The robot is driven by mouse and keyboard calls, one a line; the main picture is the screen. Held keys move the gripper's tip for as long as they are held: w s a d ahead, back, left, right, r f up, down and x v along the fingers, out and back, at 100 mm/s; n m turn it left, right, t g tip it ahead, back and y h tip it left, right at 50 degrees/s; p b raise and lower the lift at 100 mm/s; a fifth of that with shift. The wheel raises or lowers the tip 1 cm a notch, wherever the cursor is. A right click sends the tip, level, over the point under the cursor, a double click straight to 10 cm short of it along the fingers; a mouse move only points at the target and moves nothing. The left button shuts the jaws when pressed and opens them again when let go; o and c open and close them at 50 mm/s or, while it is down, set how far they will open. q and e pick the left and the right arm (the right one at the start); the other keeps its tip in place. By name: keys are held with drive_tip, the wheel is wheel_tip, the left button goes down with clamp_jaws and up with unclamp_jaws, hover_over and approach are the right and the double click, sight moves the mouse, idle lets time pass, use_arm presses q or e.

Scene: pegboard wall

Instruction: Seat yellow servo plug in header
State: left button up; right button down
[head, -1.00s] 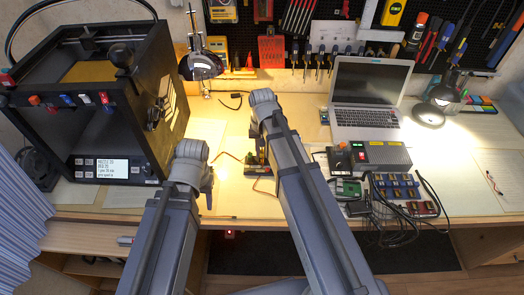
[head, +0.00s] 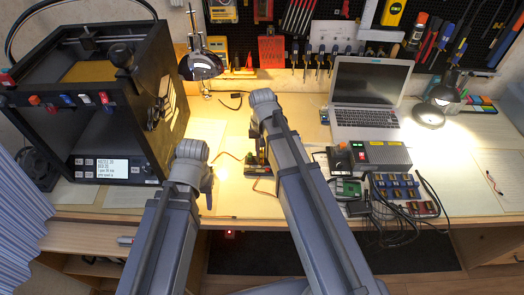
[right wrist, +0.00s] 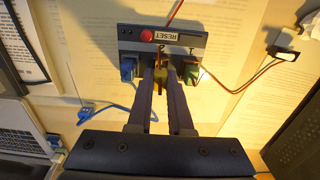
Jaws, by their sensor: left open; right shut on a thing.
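The yellow servo plug (right wrist: 159,76) is between the fingertips of my right gripper (right wrist: 160,70) in the right wrist view, at the edge of a dark blue-grey board (right wrist: 199,41). The board has a red button and a RESET label. The fingers hide most of the plug and the header, so I cannot tell how deep the plug sits. In the head view the board (head: 250,170) shows partly behind my right arm. My left gripper (head: 208,190) is open beside the board, to its left, its fingers barely visible.
A blue plug (right wrist: 128,69) with a blue cable and a green plug (right wrist: 191,71) flank my right fingers. A black connector (right wrist: 283,54) lies on a red and black lead. A printer (head: 90,100) stands left; a laptop (head: 365,95) and connector block (head: 404,190) stand right.

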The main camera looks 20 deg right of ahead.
sight(262, 151)
use_arm(q)
drive_tip(key=shift+f+b, duration=0.75)
drive_tip(key=shift+f, duration=0.05)
use_arm(e)
drive_tip(key=shift+f, duration=0.85)
drive_tip(key=c, duration=0.8)
unclamp_jaws()
drive_tip(key=shift+o, duration=0.2)
drive_tip(key=shift+r, duration=0.1)
use_arm(q)
drive_tip(key=shift+r, duration=0.1)
use_arm(e)
drive_tip(key=shift+r+p, duration=2.55)
drive_tip(key=shift+p, duration=0.05)
use_arm(q)
wheel_tip(262, 151, up, 5)
drive_tip(key=shift+f, duration=0.1)
drive_tip(key=shift+r+p, duration=0.6)
drive_tip(key=shift+r, duration=0.1)
use_arm(e)
drive_tip(key=s+a+r+n+h, duration=0.1)
drive_tip(key=s+a+n, duration=0.6)
drive_tip(key=s+a, duration=0.3)
drive_tip(key=s, duration=0.4)
drive_tip(key=shift+s+a+r, duration=0.15)
drive_tip(key=shift+a, duration=0.1)
